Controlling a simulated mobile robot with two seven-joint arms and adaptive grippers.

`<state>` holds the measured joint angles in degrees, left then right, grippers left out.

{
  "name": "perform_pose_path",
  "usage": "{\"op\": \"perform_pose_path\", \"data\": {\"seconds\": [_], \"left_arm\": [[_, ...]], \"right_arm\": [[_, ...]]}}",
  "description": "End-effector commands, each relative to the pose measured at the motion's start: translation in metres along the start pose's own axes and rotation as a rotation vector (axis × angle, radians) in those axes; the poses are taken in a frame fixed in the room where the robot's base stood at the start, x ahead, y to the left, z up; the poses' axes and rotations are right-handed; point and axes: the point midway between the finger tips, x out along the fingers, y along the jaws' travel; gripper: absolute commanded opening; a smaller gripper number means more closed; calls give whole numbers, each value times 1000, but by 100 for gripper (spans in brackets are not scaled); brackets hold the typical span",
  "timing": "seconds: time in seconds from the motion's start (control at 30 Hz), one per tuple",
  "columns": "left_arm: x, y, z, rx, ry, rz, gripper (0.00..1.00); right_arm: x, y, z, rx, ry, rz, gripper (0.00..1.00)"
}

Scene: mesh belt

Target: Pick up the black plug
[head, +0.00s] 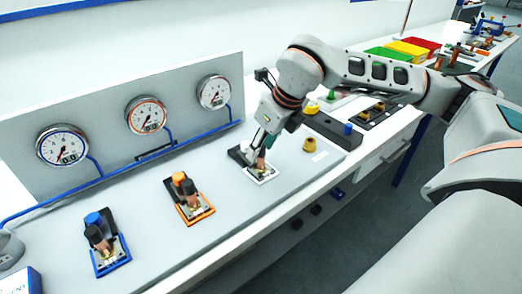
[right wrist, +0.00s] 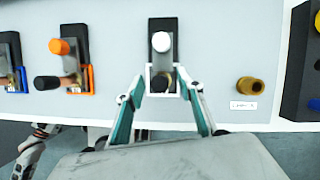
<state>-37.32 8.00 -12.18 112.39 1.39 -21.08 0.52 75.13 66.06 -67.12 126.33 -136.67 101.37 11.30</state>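A dark plug (right wrist: 160,84) sits at the lower end of the white-framed fixture, below a white knob (right wrist: 161,42). My right gripper (right wrist: 161,80) is open, with one teal finger on each side of this plug; gaps show between the fingers and the plug. In the head view my right gripper (head: 261,153) reaches down over the white-framed fixture (head: 262,174) and hides most of the plug. Other black plugs show at the orange-framed fixture (right wrist: 46,83) and the blue-framed fixture (head: 110,263).
A panel with round gauges (head: 147,116) stands behind the fixtures, with blue pipes running from it. A yellow knob (head: 310,145) is right of the white-framed fixture, near the table's front edge. Green, yellow and red bins (head: 407,51) stand farther back right.

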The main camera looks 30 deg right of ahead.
Motion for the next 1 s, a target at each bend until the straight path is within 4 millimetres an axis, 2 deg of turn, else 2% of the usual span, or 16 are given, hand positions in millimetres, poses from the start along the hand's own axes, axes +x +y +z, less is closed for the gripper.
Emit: {"op": "perform_pose_path", "data": {"seconds": [0.27,0.4,0.43,0.8,1.0], "left_arm": [[1,-1,-1,1,2,-1,45],[1,-1,-2,1,3,-1,45],[1,-1,-2,1,3,-1,45],[1,-1,-2,1,3,-1,45],[1,-1,-3,1,4,-1,45]], "right_arm": [[4,0,0,-1,-1,1,37],[4,0,0,-1,0,1,3],[4,0,0,-1,0,1,0],[2,0,1,-1,-1,1,0],[-11,0,7,-2,-4,1,0]]}}
